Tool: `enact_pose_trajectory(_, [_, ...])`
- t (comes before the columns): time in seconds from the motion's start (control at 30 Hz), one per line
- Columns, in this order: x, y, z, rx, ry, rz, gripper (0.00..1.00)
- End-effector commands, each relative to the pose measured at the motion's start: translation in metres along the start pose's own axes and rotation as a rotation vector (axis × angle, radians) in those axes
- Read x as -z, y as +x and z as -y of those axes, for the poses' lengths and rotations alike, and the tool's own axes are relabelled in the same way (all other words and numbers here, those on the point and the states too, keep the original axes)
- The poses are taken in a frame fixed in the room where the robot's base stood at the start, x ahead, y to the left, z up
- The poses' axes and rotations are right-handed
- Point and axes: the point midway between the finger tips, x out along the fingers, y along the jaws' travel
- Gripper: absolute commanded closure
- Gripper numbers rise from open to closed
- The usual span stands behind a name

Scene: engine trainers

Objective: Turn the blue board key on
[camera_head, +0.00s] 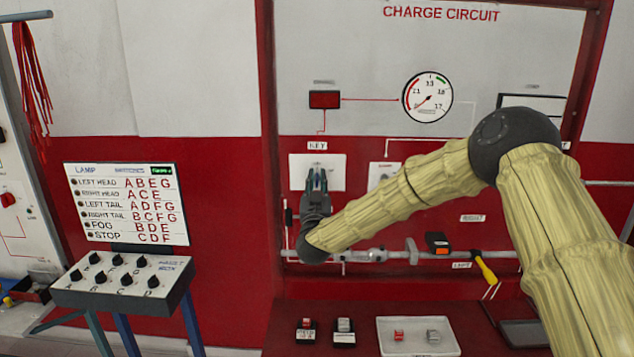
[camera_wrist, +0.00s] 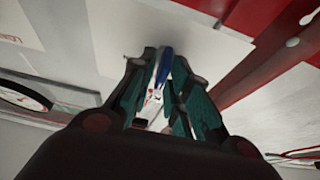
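The blue key (camera_wrist: 164,66) shows in the wrist view between the two fingertips of my gripper (camera_wrist: 160,78). It stands against a pale panel, close to the finger on the right. A narrow gap seems to show between it and the finger on the left, so the fingers look partly open around it. In the head view my gripper (camera_head: 317,180) points up at the white key plate (camera_head: 336,166) under the KEY label. The fingers hide the key there, and I cannot tell its turned position. The round gauge (camera_head: 427,97) is up and to the right.
A second white plate (camera_head: 380,172) is right of the key plate, near my forearm. A grey rail (camera_head: 375,256) runs below, with a yellow-handled tool (camera_head: 486,270). A lamp switch box (camera_head: 125,282) stands left. A tray (camera_head: 452,345) and small switches are on the red ledge.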

Motion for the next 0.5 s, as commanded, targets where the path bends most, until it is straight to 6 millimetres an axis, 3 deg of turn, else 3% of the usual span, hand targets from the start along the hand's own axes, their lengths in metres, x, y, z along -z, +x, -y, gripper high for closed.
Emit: enact_pose_trajectory(0.5, [-0.0009,-0.0002,-0.0002,-0.014,0.033,-0.002,1.0])
